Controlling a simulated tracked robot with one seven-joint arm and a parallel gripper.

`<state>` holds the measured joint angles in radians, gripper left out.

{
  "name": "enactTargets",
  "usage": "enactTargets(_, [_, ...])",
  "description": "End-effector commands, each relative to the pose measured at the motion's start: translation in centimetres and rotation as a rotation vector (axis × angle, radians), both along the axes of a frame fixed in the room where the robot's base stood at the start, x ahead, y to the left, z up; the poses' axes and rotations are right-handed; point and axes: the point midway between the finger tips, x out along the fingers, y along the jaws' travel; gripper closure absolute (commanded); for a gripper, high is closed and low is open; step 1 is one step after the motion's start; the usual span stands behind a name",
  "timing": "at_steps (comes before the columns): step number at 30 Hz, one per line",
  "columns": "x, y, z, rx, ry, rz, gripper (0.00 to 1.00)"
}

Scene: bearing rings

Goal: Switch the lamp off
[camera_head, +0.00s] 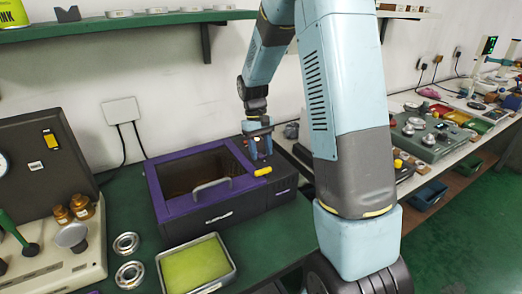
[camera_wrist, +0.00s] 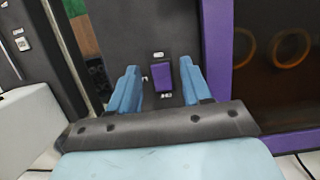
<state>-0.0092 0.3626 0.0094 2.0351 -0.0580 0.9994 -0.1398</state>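A dark box with a purple frame (camera_head: 163,188), a window lid and a grey handle stands on the green bench. Its dark window (camera_wrist: 275,60) shows at the right in the wrist view, with two orange rings visible in it. A purple rocker switch (camera_wrist: 161,76) sits on the box's dark panel beside the window. My gripper (camera_head: 262,150) is over the right part of the box, pointing down at this panel. In the wrist view my gripper (camera_wrist: 159,66) is open and empty, its blue fingers on either side of the switch. I cannot tell whether they touch the panel.
A tray of yellow-green material (camera_head: 196,265) and metal rings (camera_head: 126,243) lie in front of the box. A device with brown bottles (camera_head: 83,206) stands at the left. A green shelf (camera_head: 140,22) runs along the wall above.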

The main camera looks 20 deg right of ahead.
Motion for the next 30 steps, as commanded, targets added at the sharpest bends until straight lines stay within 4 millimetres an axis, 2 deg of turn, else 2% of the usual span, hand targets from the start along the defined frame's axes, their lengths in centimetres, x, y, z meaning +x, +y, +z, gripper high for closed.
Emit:
enactTargets(7, [0.0,0.0,0.1,0.000,0.000,0.000,0.51])
enactTargets(11, [0.2,0.1,0.8,0.000,-0.001,0.000,0.51])
enactTargets(14, [0.6,0.1,2.1,0.001,-0.003,0.000,0.51])
enactTargets(24, [2.3,0.5,8.6,0.001,-0.004,0.000,0.51])
enactTargets(30, [3.1,0.7,11.5,0.000,-0.001,0.001,0.51])
